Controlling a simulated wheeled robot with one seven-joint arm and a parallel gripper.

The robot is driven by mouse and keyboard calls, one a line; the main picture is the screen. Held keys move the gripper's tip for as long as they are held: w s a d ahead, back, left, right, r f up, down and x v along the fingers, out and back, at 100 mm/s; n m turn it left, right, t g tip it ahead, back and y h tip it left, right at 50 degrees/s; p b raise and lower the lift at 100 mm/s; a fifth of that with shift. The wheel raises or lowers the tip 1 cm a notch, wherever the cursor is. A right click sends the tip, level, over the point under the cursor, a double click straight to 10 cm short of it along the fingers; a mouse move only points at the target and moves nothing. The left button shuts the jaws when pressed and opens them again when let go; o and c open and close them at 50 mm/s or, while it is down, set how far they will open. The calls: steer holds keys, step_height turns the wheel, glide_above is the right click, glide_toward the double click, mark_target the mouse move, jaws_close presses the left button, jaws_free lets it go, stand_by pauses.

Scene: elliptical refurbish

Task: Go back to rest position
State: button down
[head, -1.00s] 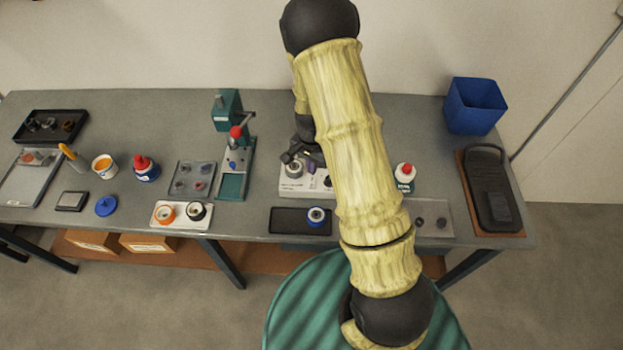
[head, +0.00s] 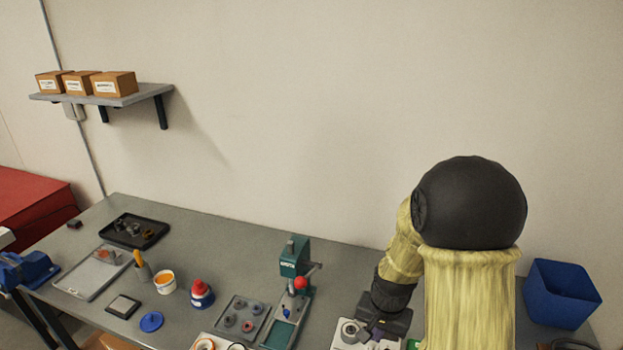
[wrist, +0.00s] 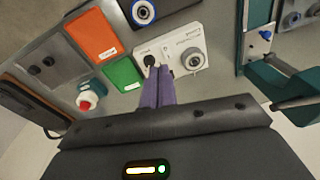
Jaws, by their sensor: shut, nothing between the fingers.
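My gripper (wrist: 160,72) shows in the wrist view with its two purple fingers pressed together and nothing between them. Its fingertips are over the near edge of a white fixture plate (wrist: 186,42) that bears a dark round hole or part and a grey ring-shaped part (wrist: 193,60). I cannot tell whether the tips touch the plate. In the head view my gripper (head: 370,333) is small and partly cut off at the bottom, above the same white plate (head: 343,346), with my arm bent in front of the bench.
A green arbor press (head: 293,258) stands left of my gripper. The bench (head: 200,240) also holds a grey parts tray (head: 240,318), a red-capped bottle (head: 201,294) and a black tray (head: 135,231). A blue bin (head: 560,295) is at the right. Orange (wrist: 92,36) and green (wrist: 122,73) pads lie beside the plate.

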steer(key=s+r+n+t+b, duration=0.1)
steer(key=s+r+n+b, duration=0.1)
steer(key=s+r+n, duration=0.3)
steer(key=s, duration=0.4)
steer(key=shift+s+d+r, duration=0.15)
steer(key=shift+s+r, duration=0.05)
steer(key=shift+r, duration=0.15)
steer(key=w+d+f+n+t+y, duration=0.1)
steer(key=w+d+n+t, duration=0.25)
steer(key=w, duration=0.65)
steer(key=w+d+f+n+t, duration=0.1)
steer(key=w+d+n+t, duration=0.3)
steer(key=w, duration=0.6)
steer(key=s+d+f+n+g+y+b, duration=0.1)
steer(key=s+f+n+g+y, duration=0.5)
steer(key=f+n+g+y, duration=0.1)
steer(key=shift+s+d+f, duration=0.15)
steer(key=shift+d+f, duration=0.25)
steer(key=shift+f, duration=0.35)
